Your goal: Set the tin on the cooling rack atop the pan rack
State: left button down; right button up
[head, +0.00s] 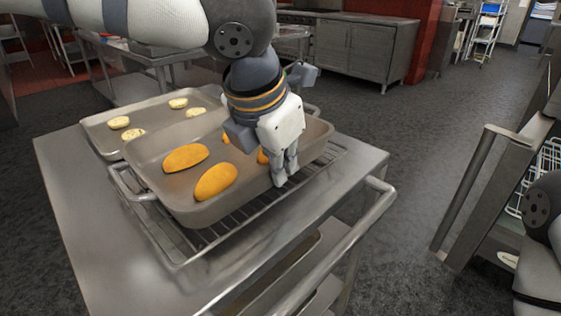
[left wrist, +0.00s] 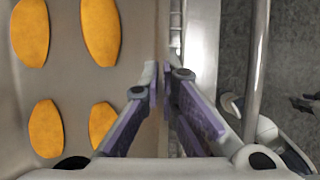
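The tin (head: 178,191) is a grey-brown baking pan with handles and several golden oval loaves in it. It lies over the wire cooling rack (head: 240,222) on the steel top of the pan rack (head: 95,240). I cannot tell whether its whole underside touches the wires. My left gripper (head: 284,172) is at the tin's near right wall. In the left wrist view, its fingers (left wrist: 163,85) are close together on either side of the rim of the tin (left wrist: 138,30), shut on it. My right gripper is out of view.
A second tray (head: 97,128) with pale rounds lies behind the tin on the same top. A rail handle (head: 340,235) runs along the near right side. A steel appliance with an open door (head: 480,190) stands at the right. Floor is clear between.

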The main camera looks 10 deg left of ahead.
pick_arm(q)
jog(key=shift+r, duration=0.2)
jog(key=shift+f, duration=0.15)
jog(key=c, duration=1.8)
grip_release()
jog(key=shift+s, duration=0.1)
jog(key=v, duration=1.2)
